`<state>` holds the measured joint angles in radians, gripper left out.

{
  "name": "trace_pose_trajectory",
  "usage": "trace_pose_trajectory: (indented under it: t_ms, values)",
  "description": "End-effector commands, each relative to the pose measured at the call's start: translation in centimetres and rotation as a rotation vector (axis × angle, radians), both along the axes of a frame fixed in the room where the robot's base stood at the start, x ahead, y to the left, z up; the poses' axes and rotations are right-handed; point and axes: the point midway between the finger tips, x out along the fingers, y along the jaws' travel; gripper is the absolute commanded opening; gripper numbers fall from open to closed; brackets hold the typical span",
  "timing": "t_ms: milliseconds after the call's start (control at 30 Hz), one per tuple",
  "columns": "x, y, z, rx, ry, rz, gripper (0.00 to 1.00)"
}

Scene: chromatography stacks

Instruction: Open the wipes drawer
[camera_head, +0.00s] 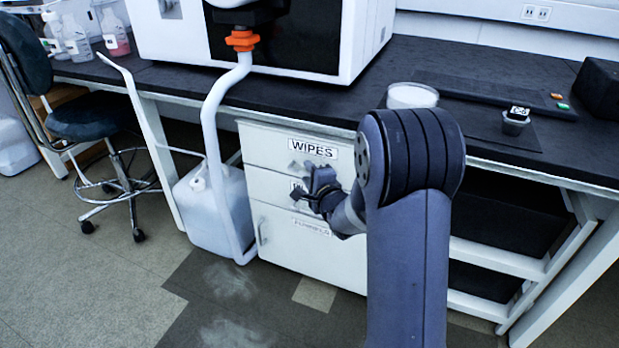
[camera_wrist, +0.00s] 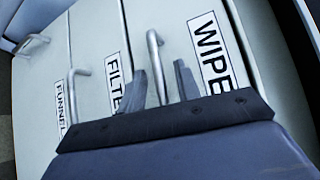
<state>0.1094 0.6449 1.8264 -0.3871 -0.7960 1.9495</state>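The wipes drawer (camera_head: 265,148) is the top drawer of the white cabinet under the bench, and it looks shut. Its "WIPES" label (camera_head: 312,148) shows in the head view and also, turned sideways, in the wrist view (camera_wrist: 211,50). Its silver bar handle (camera_wrist: 155,65) stands just below the label. My gripper (camera_wrist: 160,75) is open, with one finger on each side of this handle in the wrist view; I cannot tell whether they touch it. In the head view my gripper (camera_head: 306,182) is at the drawer front and partly covers the handle area.
The filter drawer's handle (camera_wrist: 78,90) and the bottom drawer's handle (camera_wrist: 33,45) are beside it in the wrist view. A white jug (camera_head: 215,205) and pipe stand left of the cabinet. The bench top (camera_head: 460,62) overhangs the drawers. The floor in front is clear.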

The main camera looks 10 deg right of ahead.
Motion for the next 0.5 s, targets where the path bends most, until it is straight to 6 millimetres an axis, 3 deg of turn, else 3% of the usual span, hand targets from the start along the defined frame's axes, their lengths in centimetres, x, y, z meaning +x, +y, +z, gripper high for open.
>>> trace_pose_trajectory:
  t_ms: [267, 500]
  values:
    - [0.11, 0.02, -0.02, 0.000, 0.001, 0.000, 0.31]
    - [0.09, 0.02, -0.02, 0.000, 0.001, 0.000, 0.11]
